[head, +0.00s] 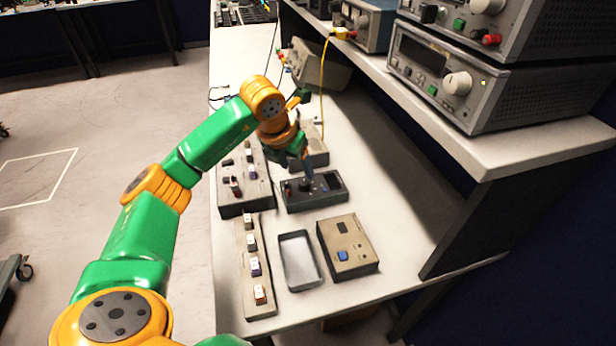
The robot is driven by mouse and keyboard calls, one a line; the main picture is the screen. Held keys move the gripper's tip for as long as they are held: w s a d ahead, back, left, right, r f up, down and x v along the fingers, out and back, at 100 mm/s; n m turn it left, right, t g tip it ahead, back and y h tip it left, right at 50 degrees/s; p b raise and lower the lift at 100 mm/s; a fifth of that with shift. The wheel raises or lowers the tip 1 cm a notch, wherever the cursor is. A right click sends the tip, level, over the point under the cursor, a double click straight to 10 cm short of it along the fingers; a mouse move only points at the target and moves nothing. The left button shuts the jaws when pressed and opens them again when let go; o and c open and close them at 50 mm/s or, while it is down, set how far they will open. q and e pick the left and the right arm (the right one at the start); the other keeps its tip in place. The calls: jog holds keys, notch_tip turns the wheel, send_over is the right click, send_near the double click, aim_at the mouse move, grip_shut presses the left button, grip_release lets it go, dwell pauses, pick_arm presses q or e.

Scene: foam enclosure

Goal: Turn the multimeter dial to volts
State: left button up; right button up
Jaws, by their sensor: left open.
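My left gripper (306,170) is open and points down over the back middle of this box, close to a dark knob. The gripper hides part of the box's back edge, and I cannot tell whether the fingers touch the knob. My right gripper is not in view.
A grey box with switches (234,197) stands left of the dark box. A yellow cable hangs behind.

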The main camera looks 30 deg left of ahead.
aim_at(304, 182)
pick_arm(q)
jog(key=p+x, duration=0.1)
jog(key=x, duration=0.5)
jog(key=shift+d+f, duration=0.15)
jog(key=shift+f, duration=0.15)
jog(key=shift+c, duration=0.8)
jog(key=shift+r, duration=0.1)
grip_shut()
